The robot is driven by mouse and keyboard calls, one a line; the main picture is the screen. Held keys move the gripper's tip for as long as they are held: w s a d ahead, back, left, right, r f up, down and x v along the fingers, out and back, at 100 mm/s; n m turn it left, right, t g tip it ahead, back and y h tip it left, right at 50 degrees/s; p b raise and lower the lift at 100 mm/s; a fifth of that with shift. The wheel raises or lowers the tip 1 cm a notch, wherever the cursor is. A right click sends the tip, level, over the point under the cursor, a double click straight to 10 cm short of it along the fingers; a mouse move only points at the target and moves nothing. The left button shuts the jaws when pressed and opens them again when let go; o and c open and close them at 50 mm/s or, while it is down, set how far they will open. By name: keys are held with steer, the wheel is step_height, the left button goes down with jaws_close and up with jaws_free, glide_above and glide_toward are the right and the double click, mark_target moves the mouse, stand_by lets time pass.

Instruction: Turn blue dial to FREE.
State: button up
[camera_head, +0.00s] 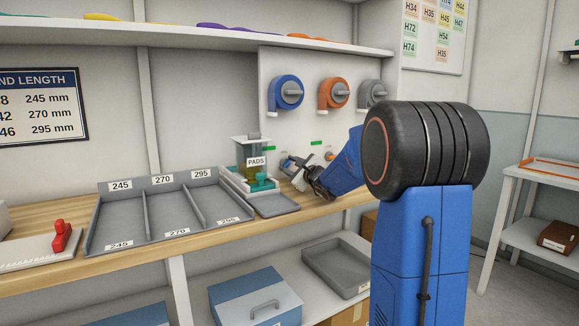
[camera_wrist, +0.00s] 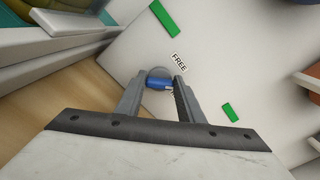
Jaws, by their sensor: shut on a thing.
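The blue dial (camera_wrist: 157,84) is on the pale panel in the wrist view, with a grey rounded part behind it. My gripper (camera_wrist: 158,80) is shut on the dial, one finger on each side. The black-on-white FREE label (camera_wrist: 180,62) is on the panel just beyond the right finger, up and right of the dial. A small light mark shows at the dial's right edge, partly covered by the finger, so I cannot tell its setting. In the head view my gripper (camera_head: 299,172) is at the panel's lower part, and the blue dial cannot be made out behind it.
Green bars (camera_wrist: 231,112) mark the panel. Blue (camera_head: 287,93), orange (camera_head: 334,93) and grey (camera_head: 372,95) round housings sit above my gripper. The PADS dispenser (camera_head: 255,162) stands close on the left, with a sectioned grey tray (camera_head: 128,233) further left.

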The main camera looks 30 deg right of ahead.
steer(key=shift+n, duration=0.4)
steer(key=o, duration=1.1)
steer(key=shift+c, duration=0.2)
steer(key=shift+s, duration=0.15)
steer(key=s, duration=1.7)
steer(key=shift+s+d, duration=0.1)
steer(key=shift+d, duration=0.15)
